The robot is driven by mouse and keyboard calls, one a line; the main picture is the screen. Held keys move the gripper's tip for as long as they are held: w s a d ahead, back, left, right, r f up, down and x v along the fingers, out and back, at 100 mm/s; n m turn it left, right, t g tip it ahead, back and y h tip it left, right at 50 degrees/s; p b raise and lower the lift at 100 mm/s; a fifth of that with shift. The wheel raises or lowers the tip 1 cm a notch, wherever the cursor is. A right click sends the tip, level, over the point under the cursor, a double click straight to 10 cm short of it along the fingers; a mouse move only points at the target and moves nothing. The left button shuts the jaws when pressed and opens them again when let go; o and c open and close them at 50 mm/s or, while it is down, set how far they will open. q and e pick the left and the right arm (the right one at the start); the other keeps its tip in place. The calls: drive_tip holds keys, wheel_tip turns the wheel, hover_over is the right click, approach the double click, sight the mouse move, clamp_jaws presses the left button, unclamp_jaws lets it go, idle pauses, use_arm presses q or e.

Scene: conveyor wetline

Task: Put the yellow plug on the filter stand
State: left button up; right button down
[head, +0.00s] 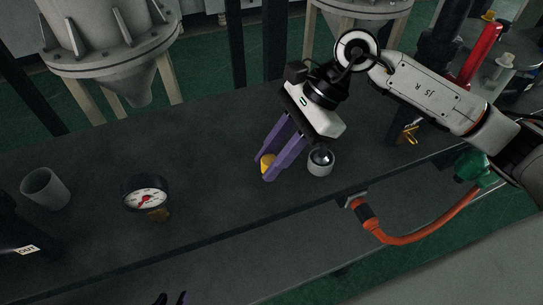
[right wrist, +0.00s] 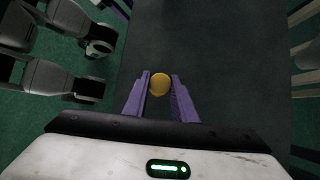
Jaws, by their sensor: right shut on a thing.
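The yellow plug (head: 267,161) is between the purple fingers of my right gripper (head: 268,169), near the middle of the dark bench. In the right wrist view the plug (right wrist: 160,84) is a round yellow top at the fingertips. I cannot tell whether it touches the bench. Just right of the fingers stands a short pale ring-like holder (head: 320,168) with a shiny dark ball-like top. A hollow grey cup (head: 45,188) stands at the far left. I cannot tell which is the filter stand.
A pressure gauge (head: 147,193) with a brass fitting lies left of centre on the bench (head: 200,130). A brass fitting (head: 408,134) is at the right. An orange hose (head: 410,238) hangs at the front edge. The bench between gauge and right gripper is clear.

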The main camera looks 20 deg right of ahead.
drive_tip(key=c, duration=1.4)
unclamp_jaws()
drive_tip(key=shift+f, duration=0.1)
wheel_tip(320, 180, up, 10)
drive_tip(key=shift+r+p, duration=0.1)
drive_tip(key=shift+p, duration=0.3)
drive_tip(key=shift+s, duration=0.1)
